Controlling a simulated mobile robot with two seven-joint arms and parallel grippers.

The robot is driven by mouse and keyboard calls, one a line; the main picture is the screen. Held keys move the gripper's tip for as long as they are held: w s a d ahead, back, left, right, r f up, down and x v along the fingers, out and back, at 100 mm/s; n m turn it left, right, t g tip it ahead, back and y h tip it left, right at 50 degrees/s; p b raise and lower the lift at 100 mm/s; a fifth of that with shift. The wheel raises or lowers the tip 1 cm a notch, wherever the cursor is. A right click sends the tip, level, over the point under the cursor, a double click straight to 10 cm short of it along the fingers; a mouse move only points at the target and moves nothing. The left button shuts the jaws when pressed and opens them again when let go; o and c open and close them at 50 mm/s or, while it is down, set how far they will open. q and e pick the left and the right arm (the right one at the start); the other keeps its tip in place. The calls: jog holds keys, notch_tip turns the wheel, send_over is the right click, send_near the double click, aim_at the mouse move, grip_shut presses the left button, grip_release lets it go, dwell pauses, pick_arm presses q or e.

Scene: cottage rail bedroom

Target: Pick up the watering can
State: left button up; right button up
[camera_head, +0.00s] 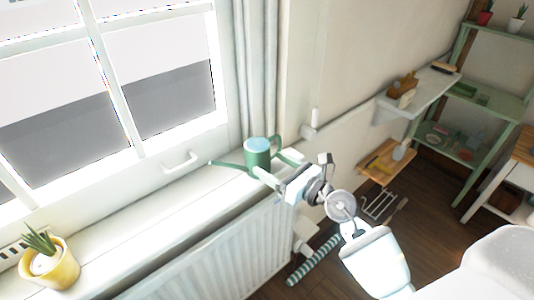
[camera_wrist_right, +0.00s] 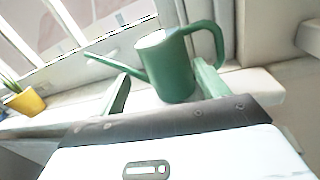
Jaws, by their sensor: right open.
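The green watering can (camera_head: 257,156) stands upright on the white windowsill, near the sill's right end. Its spout points left, and in the right wrist view the can (camera_wrist_right: 176,72) shows its handle looping out to the right. My right gripper (camera_head: 275,164) is open at the can, its fingers pointing toward it. In the right wrist view the two fingers of my right gripper (camera_wrist_right: 162,75) are spread, with the can's body between them in the picture. Whether either finger touches the can I cannot tell. My left gripper is not in view.
A yellow pot with a spiky plant (camera_head: 50,264) stands on the sill at the left. A radiator (camera_head: 215,262) is below the sill. The window handle (camera_head: 180,162) and curtain (camera_head: 257,70) are behind. Wall shelves (camera_head: 420,92) are at the right. The sill (camera_head: 140,222) between pot and can is clear.

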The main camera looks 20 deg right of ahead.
aim_at(253, 149)
jog(key=shift+w+d+r+n, duration=0.25)
jog(key=shift+w+d+n, duration=0.15)
jog(key=shift+w+n, duration=0.2)
jog(key=shift+w+a+r, duration=0.1)
jog(key=shift+w+a, duration=0.15)
jog(key=shift+f+x, duration=0.15)
jog(key=shift+x, duration=1.4)
jog(key=shift+f+x, duration=0.2)
jog(key=shift+x, duration=1.3)
jog(key=shift+w+a+b, duration=0.3)
jog(key=shift+w+a, duration=0.05)
jog(key=shift+c, duration=0.7)
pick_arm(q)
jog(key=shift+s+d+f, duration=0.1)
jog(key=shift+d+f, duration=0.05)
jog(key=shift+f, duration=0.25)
pick_arm(e)
jog(key=shift+r, duration=0.1)
jog(key=c, duration=0.9)
jog(key=shift+r, duration=0.1)
